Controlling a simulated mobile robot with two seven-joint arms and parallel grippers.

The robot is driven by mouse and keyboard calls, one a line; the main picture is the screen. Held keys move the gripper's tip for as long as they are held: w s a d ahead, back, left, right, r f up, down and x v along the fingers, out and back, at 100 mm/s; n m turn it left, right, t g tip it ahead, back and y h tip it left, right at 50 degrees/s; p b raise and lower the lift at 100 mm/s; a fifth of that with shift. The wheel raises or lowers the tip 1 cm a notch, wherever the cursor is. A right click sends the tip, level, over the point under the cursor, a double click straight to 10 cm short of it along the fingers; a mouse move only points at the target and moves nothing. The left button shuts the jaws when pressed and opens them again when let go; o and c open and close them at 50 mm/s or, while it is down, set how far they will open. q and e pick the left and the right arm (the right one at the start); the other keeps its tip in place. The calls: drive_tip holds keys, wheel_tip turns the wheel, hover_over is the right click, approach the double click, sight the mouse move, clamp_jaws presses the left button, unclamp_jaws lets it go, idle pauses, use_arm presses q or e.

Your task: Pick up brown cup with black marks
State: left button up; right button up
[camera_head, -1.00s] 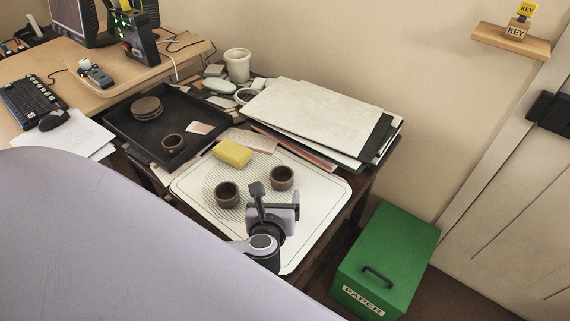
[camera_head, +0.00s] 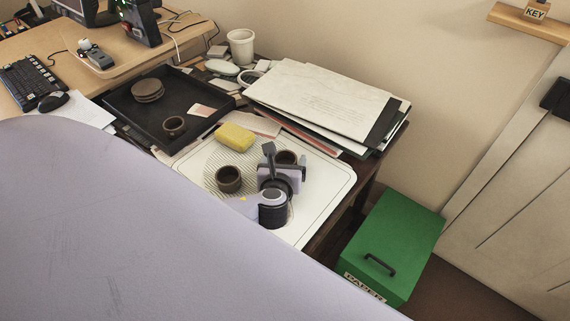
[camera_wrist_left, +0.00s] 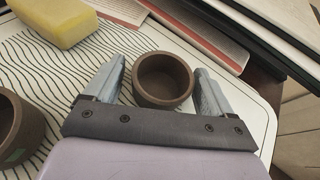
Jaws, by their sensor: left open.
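Two brown cups stand upright on a white tray (camera_head: 318,212) with a black line pattern. The left cup (camera_head: 229,179) is clear of my gripper and shows at the left edge of the wrist view (camera_wrist_left: 14,128). The right cup (camera_head: 287,157) is partly hidden behind my left gripper (camera_head: 284,170) in the head view. In the left wrist view this right cup (camera_wrist_left: 163,82) sits between the two open fingers (camera_wrist_left: 160,76), with no clear grip on it. A third brown cup (camera_head: 174,126) stands in a black tray (camera_head: 126,121). I cannot make out black marks on any cup. My right gripper is not in view.
A yellow sponge (camera_head: 234,138) lies behind the cups. A stack of papers and folders (camera_head: 318,105) lies behind the white tray. A white cup (camera_head: 241,46) stands farther back. A green box (camera_head: 390,240) is at the right, below the table. The white tray's front right is clear.

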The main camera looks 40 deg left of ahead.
use_arm(q)
drive_tip(key=c, duration=1)
drive_tip(key=shift+o, duration=0.2)
